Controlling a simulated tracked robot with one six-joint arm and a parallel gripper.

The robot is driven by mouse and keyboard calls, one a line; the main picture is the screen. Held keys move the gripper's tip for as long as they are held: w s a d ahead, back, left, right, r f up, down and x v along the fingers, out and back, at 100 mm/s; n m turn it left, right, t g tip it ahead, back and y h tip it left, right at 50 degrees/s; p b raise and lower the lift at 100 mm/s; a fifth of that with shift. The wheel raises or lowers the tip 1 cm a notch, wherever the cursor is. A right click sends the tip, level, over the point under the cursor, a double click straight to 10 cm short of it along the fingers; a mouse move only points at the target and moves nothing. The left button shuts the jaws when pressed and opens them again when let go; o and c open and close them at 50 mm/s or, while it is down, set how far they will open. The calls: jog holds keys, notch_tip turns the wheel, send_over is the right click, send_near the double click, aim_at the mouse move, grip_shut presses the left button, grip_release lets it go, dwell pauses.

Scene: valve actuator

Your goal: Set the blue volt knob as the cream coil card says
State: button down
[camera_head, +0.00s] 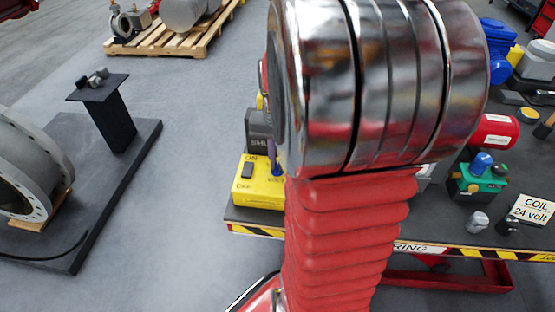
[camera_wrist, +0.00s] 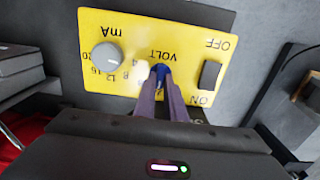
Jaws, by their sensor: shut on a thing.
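The yellow box (camera_head: 258,192) sits at the left end of the workbench. In the wrist view its yellow panel (camera_wrist: 185,35) appears upside down, marked VOLT, mA, ON and OFF. The blue volt knob (camera_wrist: 160,69) is between my fingertips. My gripper (camera_wrist: 165,84) is shut on it, and the fingers hide most of the knob and part of its scale. I cannot read its setting. In the head view the blue knob (camera_head: 277,172) shows just below my gripper (camera_head: 278,158). The cream coil card (camera_head: 533,209) at the right reads "COIL 24 volt".
A grey mA knob (camera_wrist: 107,57) and a black switch (camera_wrist: 209,75) flank the volt knob. My arm hides the bench's middle.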

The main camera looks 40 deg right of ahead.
dwell(0.4)
jog(key=c, duration=1.8)
grip_release()
notch_tip(320, 180, up, 14)
jog(key=shift+f, duration=0.1)
jog(key=shift+w, duration=0.1)
